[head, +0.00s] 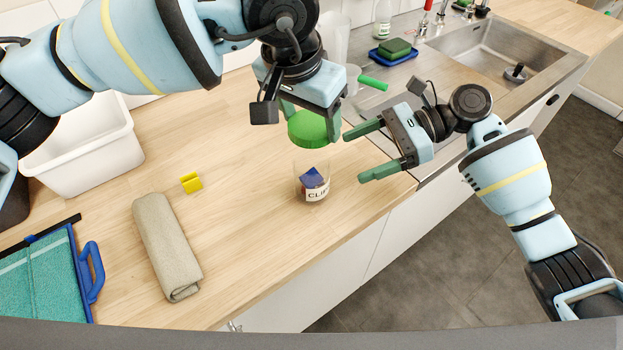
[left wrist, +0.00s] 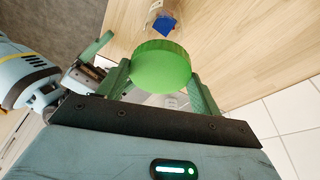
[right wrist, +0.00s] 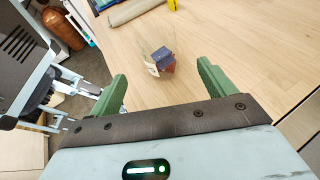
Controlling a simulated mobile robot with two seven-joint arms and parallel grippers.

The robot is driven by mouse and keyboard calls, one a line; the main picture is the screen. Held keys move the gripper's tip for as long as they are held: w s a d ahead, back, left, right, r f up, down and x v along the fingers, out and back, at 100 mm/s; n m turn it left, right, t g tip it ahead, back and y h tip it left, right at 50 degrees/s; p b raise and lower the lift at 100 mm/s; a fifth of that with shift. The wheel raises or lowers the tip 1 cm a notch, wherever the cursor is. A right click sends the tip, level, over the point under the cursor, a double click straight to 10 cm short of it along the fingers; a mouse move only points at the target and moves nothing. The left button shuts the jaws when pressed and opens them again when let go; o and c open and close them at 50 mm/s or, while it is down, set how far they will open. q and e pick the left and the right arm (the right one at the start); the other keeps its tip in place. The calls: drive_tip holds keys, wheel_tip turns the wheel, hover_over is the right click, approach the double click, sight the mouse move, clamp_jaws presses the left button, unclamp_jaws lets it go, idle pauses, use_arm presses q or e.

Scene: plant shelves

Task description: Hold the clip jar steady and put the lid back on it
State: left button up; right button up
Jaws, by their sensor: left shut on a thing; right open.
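The clear clip jar (head: 313,187) stands upright on the wooden counter, near its front edge. Its label is partly readable, and dark blue and reddish pieces (right wrist: 162,60) lie inside.
A rolled beige cloth (head: 166,245) and a yellow clip (head: 191,183) lie left of the jar. A white tub (head: 85,150) and a blue-framed teal item (head: 45,275) are further left. A sink (head: 500,50) and green sponge (head: 394,47) are at back right. The counter around the jar is clear.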

sight(308, 152)
drive_tip(key=x, duration=1)
drive_tip(key=shift+s+a+f, duration=0.1)
drive_tip(key=shift+a+f, duration=0.05)
drive_tip(key=shift+a, duration=0.15)
drive_tip(key=c, duration=1.5)
use_arm(q)
drive_tip(key=shift+f, duration=2.45)
use_arm(e)
drive_tip(key=shift+o, duration=0.2)
use_arm(q)
drive_tip(key=shift+f, duration=0.1)
drive_tip(key=shift+f, duration=0.8)
drive_tip(key=shift+f, duration=0.55)
use_arm(e)
clamp_jaws()
use_arm(q)
drive_tip(key=m+g+h, duration=0.1)
drive_tip(key=m, duration=0.5)
drive_tip(key=shift+w+a, duration=0.1)
